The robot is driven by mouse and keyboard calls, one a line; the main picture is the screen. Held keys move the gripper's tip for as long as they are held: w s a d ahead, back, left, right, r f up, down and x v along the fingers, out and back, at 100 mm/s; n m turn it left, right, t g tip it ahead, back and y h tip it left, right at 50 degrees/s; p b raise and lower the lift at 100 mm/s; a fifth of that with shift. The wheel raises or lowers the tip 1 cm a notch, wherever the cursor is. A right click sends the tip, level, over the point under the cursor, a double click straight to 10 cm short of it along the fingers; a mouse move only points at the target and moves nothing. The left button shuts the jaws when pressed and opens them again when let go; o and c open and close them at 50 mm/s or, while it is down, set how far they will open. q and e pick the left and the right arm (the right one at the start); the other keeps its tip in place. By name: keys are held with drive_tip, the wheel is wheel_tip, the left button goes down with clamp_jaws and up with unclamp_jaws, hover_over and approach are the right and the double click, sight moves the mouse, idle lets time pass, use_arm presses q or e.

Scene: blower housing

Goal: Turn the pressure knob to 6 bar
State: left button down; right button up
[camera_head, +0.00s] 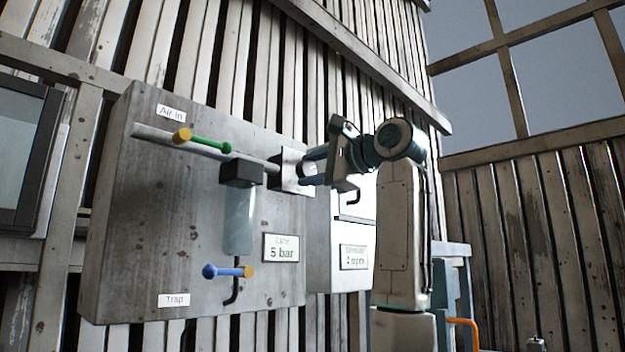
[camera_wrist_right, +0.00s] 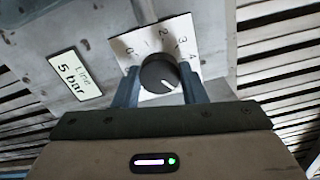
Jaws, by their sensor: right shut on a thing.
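The pressure knob (camera_wrist_right: 158,74) is round and dark, on a white dial plate (camera_wrist_right: 182,24) numbered 0 to 4 in the part I can see. Its white pointer line slants to the lower right, past the 4; the mark there is hidden. My right gripper (camera_wrist_right: 160,88) is shut on the knob, one blue-grey finger on each side. In the head view my right gripper (camera_head: 310,170) reaches the dial plate (camera_head: 289,172) from the right and mostly hides the knob. The line display (camera_head: 281,248) reads 5 bar. My left gripper is not in view.
A grey panel (camera_head: 150,235) carries a pipe with a green-handled valve (camera_head: 208,144), a clear bowl (camera_head: 239,220) and a blue-handled valve (camera_head: 226,271). A paler panel with a blurred display (camera_head: 353,257) stands to the right, behind my arm.

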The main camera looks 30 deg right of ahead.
drive_tip(key=shift+m+b, duration=0.45)
drive_tip(key=shift+m, duration=0.55)
drive_tip(key=o, duration=1)
drive_tip(key=shift+d, duration=0.1)
